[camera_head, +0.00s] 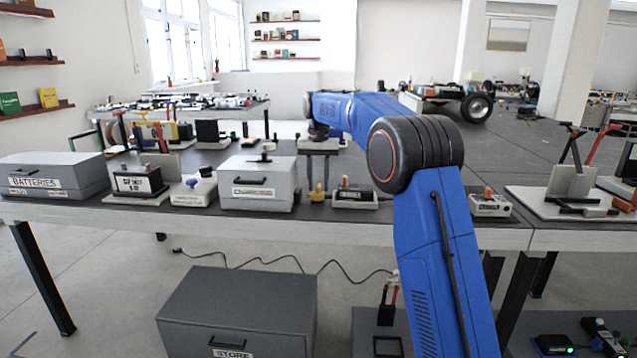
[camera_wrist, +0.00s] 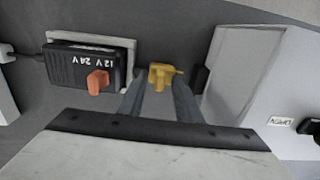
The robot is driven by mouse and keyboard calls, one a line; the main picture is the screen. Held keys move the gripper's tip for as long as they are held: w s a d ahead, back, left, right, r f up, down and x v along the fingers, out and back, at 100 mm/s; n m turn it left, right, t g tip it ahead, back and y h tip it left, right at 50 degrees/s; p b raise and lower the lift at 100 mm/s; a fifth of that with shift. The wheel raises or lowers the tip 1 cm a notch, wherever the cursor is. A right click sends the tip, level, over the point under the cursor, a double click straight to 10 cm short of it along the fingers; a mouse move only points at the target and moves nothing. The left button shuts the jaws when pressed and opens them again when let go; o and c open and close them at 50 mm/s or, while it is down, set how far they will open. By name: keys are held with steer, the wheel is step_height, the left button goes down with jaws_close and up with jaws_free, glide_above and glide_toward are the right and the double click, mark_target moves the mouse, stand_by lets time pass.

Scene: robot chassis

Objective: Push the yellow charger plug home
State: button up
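The yellow plug (camera_head: 317,193) stands on the workbench between a grey case and a black charger. My gripper (camera_head: 318,168) is above and behind the plug in the head view. I see no contact with the plug. The black charger (camera_wrist: 88,68) is marked "12V 24V" and has an orange switch (camera_wrist: 98,82). The charger's socket cannot be made out.
The grey case (camera_head: 257,187) is close on the plug's left, and the charger (camera_head: 354,198) close on its right. A white charger unit (camera_head: 194,192) and a batteries case (camera_head: 52,176) stand farther left. A store box (camera_head: 238,310) is on the floor below.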

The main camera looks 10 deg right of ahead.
jaws_close()
steer(key=shift+w+a, duration=0.35)
steer(key=shift+a, duration=0.6)
steer(key=shift+w+a, duration=0.3)
steer(key=shift+a, duration=0.6)
jaws_free()
steer(key=shift+a, duration=0.1)
steer(key=shift+r, duration=0.1)
step_height(320, 180, up, 17)
